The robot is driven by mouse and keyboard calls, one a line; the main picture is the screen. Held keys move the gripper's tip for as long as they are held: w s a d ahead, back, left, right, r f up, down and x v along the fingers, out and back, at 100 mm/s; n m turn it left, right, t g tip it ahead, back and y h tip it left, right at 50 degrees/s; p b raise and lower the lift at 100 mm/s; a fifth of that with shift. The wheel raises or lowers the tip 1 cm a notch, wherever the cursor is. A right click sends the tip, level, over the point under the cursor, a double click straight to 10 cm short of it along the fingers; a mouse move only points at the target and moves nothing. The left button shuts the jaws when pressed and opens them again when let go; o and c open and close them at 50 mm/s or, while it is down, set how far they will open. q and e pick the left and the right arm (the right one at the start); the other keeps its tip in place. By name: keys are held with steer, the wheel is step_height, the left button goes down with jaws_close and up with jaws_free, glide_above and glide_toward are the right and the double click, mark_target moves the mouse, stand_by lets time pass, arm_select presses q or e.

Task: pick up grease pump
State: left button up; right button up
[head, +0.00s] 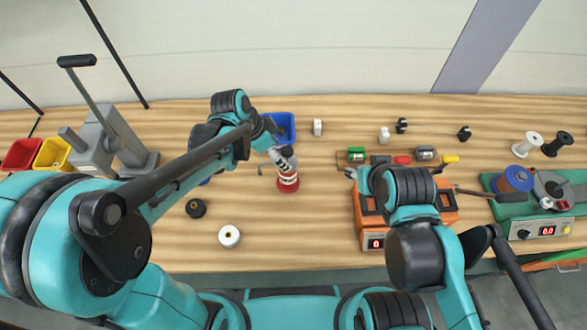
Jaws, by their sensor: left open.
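A red and white banded can-like object (288,182), which looks like the grease pump, stands upright on the wooden bench near the middle. A grey and dark part shows at its top. My left arm reaches in from the left, and its gripper (275,146) is open just above and behind that top. The jaws are small and partly hidden by the wrist, so I cannot tell whether they touch it. My right arm bends over the orange device at right. Its gripper is hidden behind its own links.
A blue bin (283,122) stands behind the left gripper. An orange device (448,207) with small parts is at right, beside a green device (540,225). A black ring (196,208) and a white spool (229,236) lie in front. A grey lever press (95,140) stands left.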

mark_target(287, 160)
arm_select(q)
steer(key=b+x, duration=0.1)
steer(key=x, duration=0.4)
steer(key=shift+d+f, duration=0.2)
steer(key=shift+f, duration=0.1)
steer(key=shift+c, duration=0.3)
steer(key=c, duration=1.5)
jaws_close()
steer(key=shift+r, duration=0.2)
